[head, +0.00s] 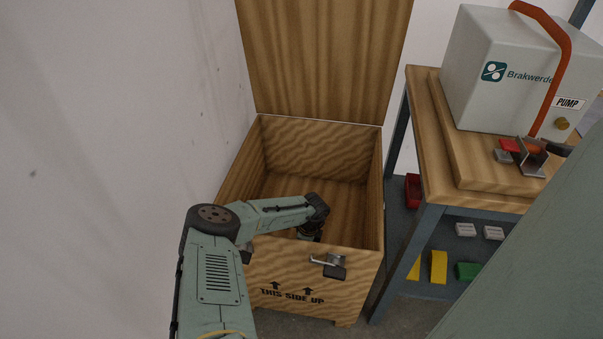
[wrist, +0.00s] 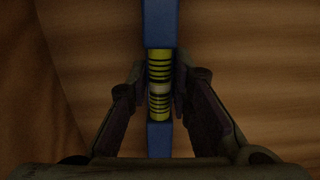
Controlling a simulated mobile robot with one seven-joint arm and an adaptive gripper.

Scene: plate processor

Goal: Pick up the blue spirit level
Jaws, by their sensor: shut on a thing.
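The blue spirit level (wrist: 161,25) shows in the wrist view as an upright blue bar with a yellow, black-ringed vial part (wrist: 160,70) in its middle. My gripper (wrist: 160,90) is shut on it, with one finger on each side of the vial part. Wood grain shows behind the level. In the head view my gripper (head: 309,232) reaches down into the open wooden crate (head: 262,262). There the level is hidden by the arm and the crate's front wall.
The crate's lid (head: 325,60) stands open at the back. A white wall (head: 110,130) is close on the left. On the right a workbench (head: 437,180) holds the pump box (head: 500,85), with several coloured blocks on its lower shelf.

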